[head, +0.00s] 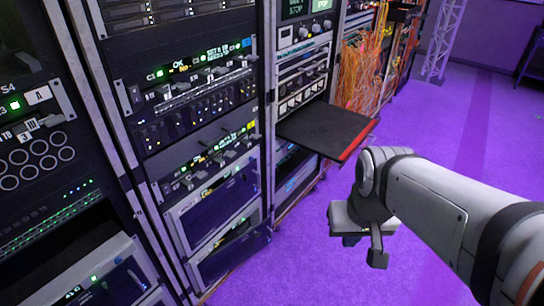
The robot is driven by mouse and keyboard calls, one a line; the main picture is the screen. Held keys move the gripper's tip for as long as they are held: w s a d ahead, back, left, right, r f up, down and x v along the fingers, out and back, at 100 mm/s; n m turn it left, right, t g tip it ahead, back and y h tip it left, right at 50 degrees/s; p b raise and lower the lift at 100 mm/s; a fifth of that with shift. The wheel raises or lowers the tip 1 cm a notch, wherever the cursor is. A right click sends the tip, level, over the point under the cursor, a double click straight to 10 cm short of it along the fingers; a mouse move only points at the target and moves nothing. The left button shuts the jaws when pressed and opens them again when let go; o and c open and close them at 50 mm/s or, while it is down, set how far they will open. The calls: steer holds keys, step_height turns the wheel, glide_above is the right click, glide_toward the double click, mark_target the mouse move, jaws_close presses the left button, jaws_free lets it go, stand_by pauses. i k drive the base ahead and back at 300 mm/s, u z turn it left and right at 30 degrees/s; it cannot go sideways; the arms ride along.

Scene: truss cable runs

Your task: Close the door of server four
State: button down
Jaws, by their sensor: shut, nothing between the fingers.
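An "S4" label (9,88) shows on a rack panel at the left edge, beside a green light and a plate marked "A". I cannot tell which panel is the door of server four, or whether it is open; part of that rack is cut off by the frame. My gripper (377,258) hangs at the end of my white arm at the right, over the purple floor. It is shut and empty. It is apart from the racks, in front of and below a pulled-out black shelf.
The black shelf (328,128) with a red front edge sticks out from the right rack. Orange cables (360,72) hang in a rack behind it. A white truss (444,40) stands at the back. The purple floor (450,130) is clear at right.

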mark_target(228, 257)
steer(key=z, duration=0.05)
steer(key=i, duration=1)
steer(key=u, duration=0.05)
